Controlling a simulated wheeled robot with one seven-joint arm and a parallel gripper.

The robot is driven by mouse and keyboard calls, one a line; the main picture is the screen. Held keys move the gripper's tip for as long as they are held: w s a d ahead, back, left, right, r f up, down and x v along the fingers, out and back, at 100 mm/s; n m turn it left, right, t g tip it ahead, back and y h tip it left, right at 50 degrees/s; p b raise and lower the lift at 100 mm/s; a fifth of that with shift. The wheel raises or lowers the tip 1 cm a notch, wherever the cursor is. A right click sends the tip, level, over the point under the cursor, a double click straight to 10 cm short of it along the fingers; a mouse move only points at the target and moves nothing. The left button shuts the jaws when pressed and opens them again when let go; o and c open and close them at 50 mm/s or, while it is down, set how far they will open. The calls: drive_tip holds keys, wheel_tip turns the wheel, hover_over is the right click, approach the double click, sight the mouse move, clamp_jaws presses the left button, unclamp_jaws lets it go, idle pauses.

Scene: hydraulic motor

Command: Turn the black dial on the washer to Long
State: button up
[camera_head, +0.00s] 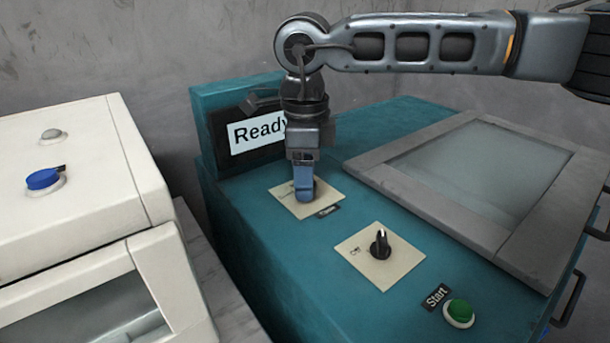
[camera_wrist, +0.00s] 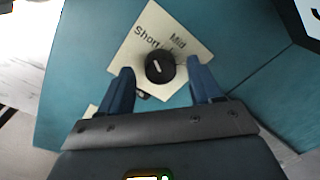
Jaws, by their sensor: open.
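The teal washer (camera_head: 262,262) stands in the middle of the head view. Its black dial (camera_wrist: 160,68) sits on a cream plate (camera_wrist: 185,22) marked Short and Mid; no Long label is readable. The dial has a short white line, slightly tilted. My gripper (camera_head: 304,196) points down over the rear cream plate (camera_head: 330,191) and hides the dial in the head view. In the wrist view my gripper (camera_wrist: 160,70) is open, with one blue finger on each side of the dial. I cannot tell whether either finger touches it.
A second black knob (camera_head: 380,246) on its own cream plate and a green Start button (camera_head: 459,312) lie nearer the front. A screen reading Ready (camera_head: 256,134) stands behind my gripper. A grey-framed lid (camera_head: 400,190) is at right. A white machine (camera_head: 85,185) stands left.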

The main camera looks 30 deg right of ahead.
drive_tip(key=shift+f, duration=0.45)
drive_tip(key=shift+c, duration=0.2)
drive_tip(key=c, duration=1)
